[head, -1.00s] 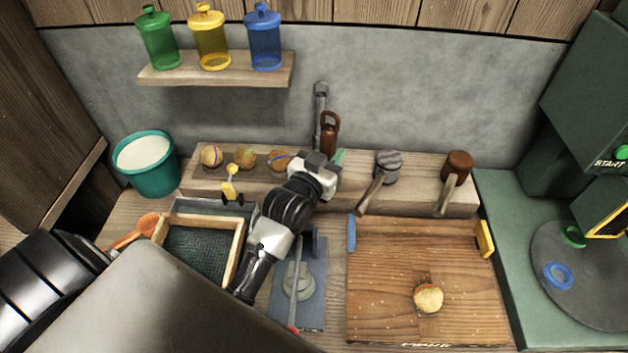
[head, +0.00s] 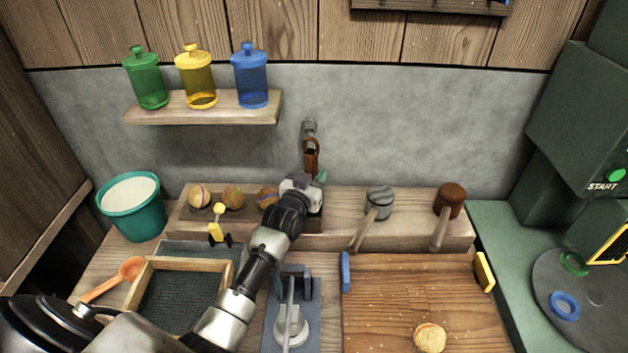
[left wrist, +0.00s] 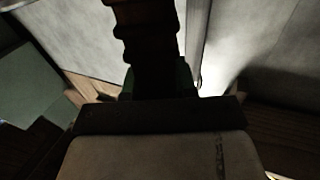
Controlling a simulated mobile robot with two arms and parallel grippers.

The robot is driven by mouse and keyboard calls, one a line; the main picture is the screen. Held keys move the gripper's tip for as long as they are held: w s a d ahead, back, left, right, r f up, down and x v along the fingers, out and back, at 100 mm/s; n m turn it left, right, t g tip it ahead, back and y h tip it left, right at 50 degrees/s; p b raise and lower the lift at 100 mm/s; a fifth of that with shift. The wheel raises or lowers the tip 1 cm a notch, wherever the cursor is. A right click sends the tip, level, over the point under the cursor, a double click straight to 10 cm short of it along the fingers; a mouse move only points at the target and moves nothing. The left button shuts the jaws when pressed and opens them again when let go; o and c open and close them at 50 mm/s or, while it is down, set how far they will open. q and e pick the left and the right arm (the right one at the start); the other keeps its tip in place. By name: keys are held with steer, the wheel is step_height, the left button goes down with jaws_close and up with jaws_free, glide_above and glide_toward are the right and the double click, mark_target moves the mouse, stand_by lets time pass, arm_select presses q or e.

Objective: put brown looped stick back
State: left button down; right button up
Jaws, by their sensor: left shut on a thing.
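The brown looped stick (head: 311,160) stands roughly upright above the back ledge, its loop at the top. My left gripper (head: 314,178) is shut on its lower part, with a green fingertip showing beside it. A grey metal holder (head: 310,127) is on the wall right behind and above the loop. I cannot tell whether the loop touches it or is around it. In the left wrist view the stick (left wrist: 150,45) is a dark ridged shape rising from between the fingers. My right gripper is out of view.
A wooden ledge (head: 345,223) carries several round balls at left and two mallets, grey-headed (head: 379,204) and brown-headed (head: 449,201), at right. A shelf (head: 200,108) with coloured jars hangs upper left. A teal bucket (head: 133,215) stands left. A wooden board (head: 410,290) lies front right.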

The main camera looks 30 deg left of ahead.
arm_select(q)
steer(key=shift+f, duration=0.6)
steer(key=c, duration=0.9)
jaws_free()
steer(key=shift+f, duration=0.1)
steer(key=s, duration=0.7)
steer(key=shift+s+d+b, duration=0.2)
steer(key=shift+s+b, duration=0.1)
